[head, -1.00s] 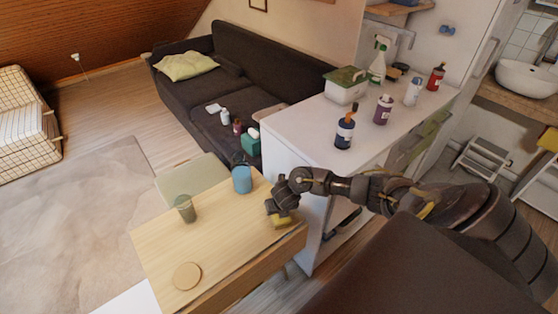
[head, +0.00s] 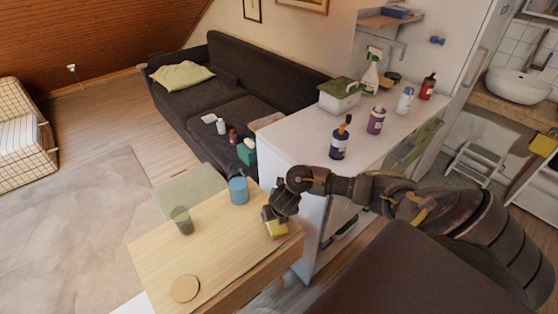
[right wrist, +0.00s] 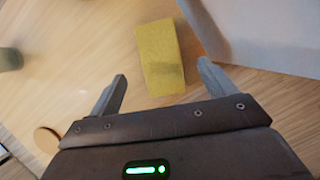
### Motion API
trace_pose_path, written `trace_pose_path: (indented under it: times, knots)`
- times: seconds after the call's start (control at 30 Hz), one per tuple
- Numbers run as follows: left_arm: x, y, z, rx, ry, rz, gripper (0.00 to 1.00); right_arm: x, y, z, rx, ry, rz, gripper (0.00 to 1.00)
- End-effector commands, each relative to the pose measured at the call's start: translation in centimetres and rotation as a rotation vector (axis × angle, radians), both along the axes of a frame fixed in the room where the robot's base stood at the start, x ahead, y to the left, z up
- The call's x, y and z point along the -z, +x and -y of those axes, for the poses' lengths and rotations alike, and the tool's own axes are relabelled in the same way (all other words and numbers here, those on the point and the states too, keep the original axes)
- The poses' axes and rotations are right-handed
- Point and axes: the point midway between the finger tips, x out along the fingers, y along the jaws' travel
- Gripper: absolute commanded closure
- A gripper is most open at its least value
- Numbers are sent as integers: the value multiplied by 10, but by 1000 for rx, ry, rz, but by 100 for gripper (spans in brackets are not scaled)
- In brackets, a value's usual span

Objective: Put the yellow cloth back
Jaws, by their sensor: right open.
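The yellow cloth (head: 277,229) looks like a folded, block-shaped pad. It lies on the wooden table (head: 215,240) near the table's right edge. It also shows in the right wrist view (right wrist: 160,50), flat on the wood and just beyond my fingertips. In the right wrist view my right gripper (right wrist: 162,72) is open, with the fingers spread wider than the cloth and nothing held. My left gripper is not in view.
A blue cup (head: 239,190), a dark glass (head: 182,220) and a round coaster (head: 185,288) stand on the table. The white counter (head: 300,140) beside it holds several bottles and a green-lidded box (head: 339,95). Another yellow item (head: 544,145) is at the far right.

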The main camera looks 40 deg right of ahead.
Motion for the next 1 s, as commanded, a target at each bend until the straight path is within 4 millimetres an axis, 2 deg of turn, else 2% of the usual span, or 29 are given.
trace_pose_path:
  times: [0.03, 0.1, 0.3, 1.0]
  knots:
    - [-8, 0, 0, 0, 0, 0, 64, -14, -3, -2, -3, 0, 3, 17]
    - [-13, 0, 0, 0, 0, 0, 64, -25, -8, -3, -3, -1, 1, 17]
    - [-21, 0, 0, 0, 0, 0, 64, -44, -16, -7, -1, 0, 0, 17]
    - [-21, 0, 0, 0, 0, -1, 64, -46, -18, -10, 5, 6, 3, 17]
